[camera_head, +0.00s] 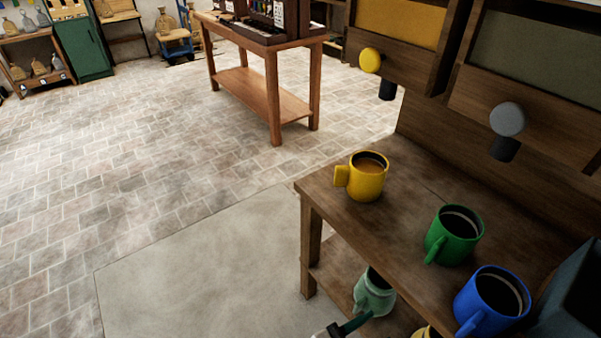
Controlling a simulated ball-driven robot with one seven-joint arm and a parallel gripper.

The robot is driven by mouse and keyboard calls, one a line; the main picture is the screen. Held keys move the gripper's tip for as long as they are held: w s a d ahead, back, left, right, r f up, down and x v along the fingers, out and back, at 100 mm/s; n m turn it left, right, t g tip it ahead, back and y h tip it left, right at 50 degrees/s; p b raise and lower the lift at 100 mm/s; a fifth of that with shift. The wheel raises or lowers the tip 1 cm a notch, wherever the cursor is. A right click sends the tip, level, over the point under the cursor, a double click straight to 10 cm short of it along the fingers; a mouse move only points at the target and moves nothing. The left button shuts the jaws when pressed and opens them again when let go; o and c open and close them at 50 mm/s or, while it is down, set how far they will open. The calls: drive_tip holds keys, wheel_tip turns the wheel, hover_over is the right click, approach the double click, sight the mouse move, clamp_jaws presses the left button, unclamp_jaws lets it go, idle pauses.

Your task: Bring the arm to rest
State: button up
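My gripper is not seen in this view, and no part of my arm can be made out for sure. At the bottom edge, a small dark piece with a pale end (335,331) shows beside a mint-green mug; I cannot tell what it belongs to. Whether my gripper is open or shut, and how the arm is posed, is hidden.
A wooden counter (405,190) at right bears a yellow mug (367,176) with brown liquid, a green mug (454,235) and a blue mug (493,302). The mint-green mug (374,294) is lower. Dispensers with a yellow knob (370,60) and grey knob (508,118) overhang. Floor at left is clear.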

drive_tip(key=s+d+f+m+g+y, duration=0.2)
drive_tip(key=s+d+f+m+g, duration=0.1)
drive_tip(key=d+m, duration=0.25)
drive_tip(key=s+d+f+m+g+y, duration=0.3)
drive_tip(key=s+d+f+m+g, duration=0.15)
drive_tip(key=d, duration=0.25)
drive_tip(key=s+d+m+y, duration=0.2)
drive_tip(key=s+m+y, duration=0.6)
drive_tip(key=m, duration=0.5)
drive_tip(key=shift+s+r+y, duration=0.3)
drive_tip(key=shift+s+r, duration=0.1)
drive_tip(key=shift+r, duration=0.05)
